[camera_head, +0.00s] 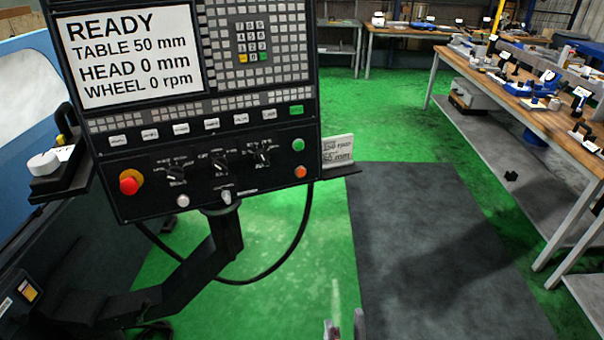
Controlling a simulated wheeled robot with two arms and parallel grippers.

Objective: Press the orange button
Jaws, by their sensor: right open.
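The orange button (301,172) is a small round button at the lower right corner of the black control panel (270,190), just below a green button (298,145). The panel's screen (135,55) reads READY, TABLE 50 mm, HEAD 0 mm, WHEEL 0 rpm. My right gripper (345,326) shows only its fingertips at the bottom edge, with a gap between them. It is open and empty, well below the orange button and a little to its right, apart from the panel. My left gripper is not in view.
A red emergency knob (131,182) sits at the panel's lower left. A small card (338,150) stands on a ledge right of the orange button. A black cable hangs below the panel. A dark mat (430,250) lies on the green floor. A workbench (520,90) stands at right.

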